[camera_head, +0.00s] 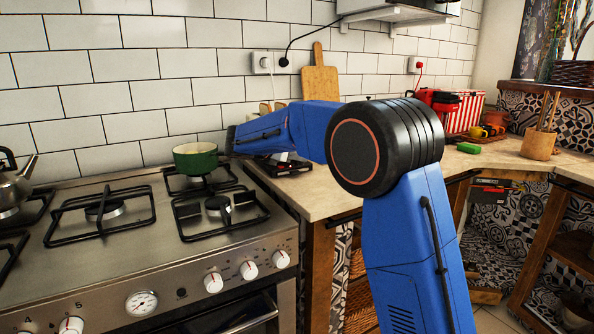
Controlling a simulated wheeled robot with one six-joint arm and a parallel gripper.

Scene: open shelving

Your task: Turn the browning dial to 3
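No dial marked as a browning dial can be made out. White knobs sit on the stove front: the left knob (70,325), with numbers such as 4 and 5 beside it, and three at the right, the nearest being this knob (213,282). A red and black appliance (438,100) stands at the back right of the counter; no dial on it can be read. My blue arm crosses the middle, its forearm reaching left above the counter. A dark shape (290,167) under the forearm may be my gripper; its fingers cannot be made out.
A green pot (195,158) stands on the back right burner, close to the arm's far end. A kettle (15,185) is at the far left. A cutting board (320,82) leans on the wall. A green sponge (469,148) lies on the right counter. Counter right of the elbow is mostly clear.

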